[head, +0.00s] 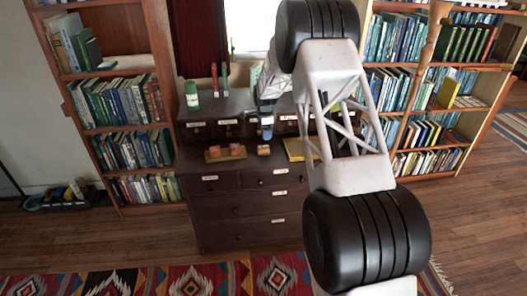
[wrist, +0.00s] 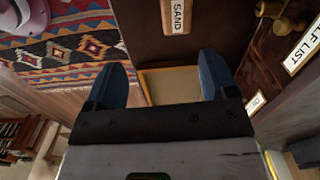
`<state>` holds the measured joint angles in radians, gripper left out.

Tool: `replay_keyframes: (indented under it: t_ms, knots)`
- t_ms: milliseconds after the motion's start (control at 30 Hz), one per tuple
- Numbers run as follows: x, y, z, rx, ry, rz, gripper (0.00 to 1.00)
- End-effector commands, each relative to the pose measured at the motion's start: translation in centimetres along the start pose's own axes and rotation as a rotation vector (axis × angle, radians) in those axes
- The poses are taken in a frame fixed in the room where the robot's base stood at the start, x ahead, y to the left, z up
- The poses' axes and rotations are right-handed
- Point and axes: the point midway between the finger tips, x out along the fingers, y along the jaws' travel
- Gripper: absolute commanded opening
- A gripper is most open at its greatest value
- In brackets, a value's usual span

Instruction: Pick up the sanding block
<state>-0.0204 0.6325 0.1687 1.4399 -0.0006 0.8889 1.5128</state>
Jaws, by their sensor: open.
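The sanding block is a small tan block with a "SAND" label (wrist: 176,15) at the top edge of the wrist view, partly cut off. In the head view I take it to be the small orange-tan block (head: 264,150) on the dark cabinet's lower top. My gripper (head: 267,136) hangs just behind and above it in the head view. In the wrist view the two blue-grey fingers (wrist: 162,64) are apart with nothing gripped. The block is beyond the fingertips, not between them.
A flat yellow item (head: 295,149) lies right of the block and shows between the fingers (wrist: 172,86). A wooden holder with reddish blocks (head: 225,153) stands left. Small labelled drawers (head: 228,128) rise behind. A green-and-white can (head: 192,95) stands on the upper top.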

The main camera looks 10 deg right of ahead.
Motion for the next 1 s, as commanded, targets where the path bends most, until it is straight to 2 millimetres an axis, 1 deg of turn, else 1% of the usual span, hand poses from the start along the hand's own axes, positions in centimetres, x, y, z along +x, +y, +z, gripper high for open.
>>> replay_keyframes:
  t_ms: [33,100,233,367,733,1000]
  knots:
    - [1.2,-0.6,0.0,0.017,0.000,0.004,0.79]
    - [2.3,-1.3,0.0,0.039,-0.001,0.007,0.79]
    - [3.7,-2.1,0.0,0.067,-0.001,0.010,0.79]
    - [4.2,-2.4,0.0,0.078,-0.001,0.011,0.79]
    - [4.4,-2.4,0.0,0.079,-0.001,0.012,0.79]
    - [6.4,-2.4,0.1,0.079,-0.001,0.013,0.79]
